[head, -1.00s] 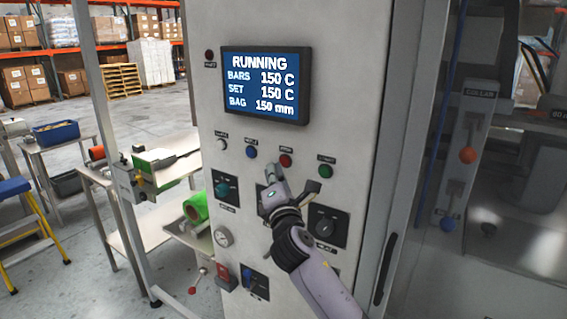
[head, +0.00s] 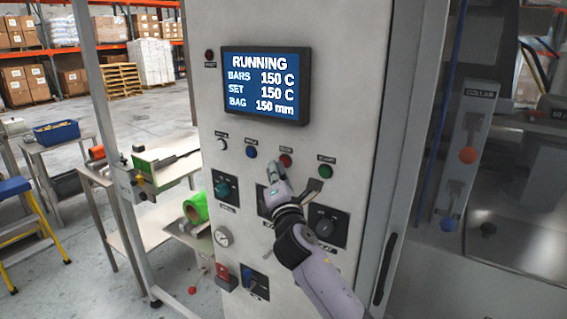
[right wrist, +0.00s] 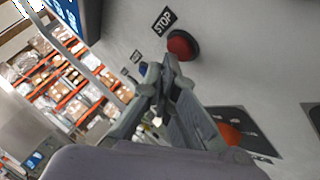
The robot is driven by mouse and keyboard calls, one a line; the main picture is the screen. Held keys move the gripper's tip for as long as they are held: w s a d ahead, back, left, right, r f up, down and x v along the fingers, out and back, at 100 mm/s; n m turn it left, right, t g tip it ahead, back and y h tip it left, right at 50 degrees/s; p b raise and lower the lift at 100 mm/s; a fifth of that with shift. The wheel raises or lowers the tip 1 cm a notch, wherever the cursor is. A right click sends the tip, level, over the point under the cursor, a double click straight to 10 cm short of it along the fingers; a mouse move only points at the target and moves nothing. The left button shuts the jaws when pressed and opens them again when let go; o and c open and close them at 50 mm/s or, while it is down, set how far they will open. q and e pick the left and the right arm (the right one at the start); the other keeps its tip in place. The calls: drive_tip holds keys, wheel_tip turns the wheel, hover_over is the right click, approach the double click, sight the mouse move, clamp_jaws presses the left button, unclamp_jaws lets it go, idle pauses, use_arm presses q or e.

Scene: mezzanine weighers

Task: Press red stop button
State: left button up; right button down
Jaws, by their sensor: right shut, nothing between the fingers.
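The red stop button (head: 285,160) is a small round knob on the pale machine panel (head: 345,60), below the screen (head: 266,85). In the right wrist view the red button (right wrist: 182,45) stands out from the panel beside a label reading STOP (right wrist: 163,20). My right gripper (head: 272,166) is shut and empty, its fingertips just below and left of the button in the head view. In the wrist view its fingertips (right wrist: 168,62) show close to the button, with a small gap in the picture. The left gripper is not in view.
A blue button (head: 251,152), a white button (head: 221,144) and a green button (head: 325,171) share the row. A dark selector knob (head: 325,226) and a teal one (head: 222,189) sit lower. The screen reads RUNNING. A metal side table with a green roll (head: 196,208) stands left.

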drive_tip(key=shift+w+d, duration=0.3)
drive_tip(key=shift+w, duration=0.05)
idle(0.6)
drive_tip(key=shift+s+a, duration=0.5)
drive_tip(key=shift+s, duration=0.2)
drive_tip(key=shift+s+a+p, duration=0.3)
drive_tip(key=shift+s+a, duration=0.45)
drive_tip(key=shift+s, duration=0.25)
drive_tip(key=shift+s+a+p, duration=0.3)
drive_tip(key=shift+s+a, duration=0.45)
drive_tip(key=shift+s, duration=0.25)
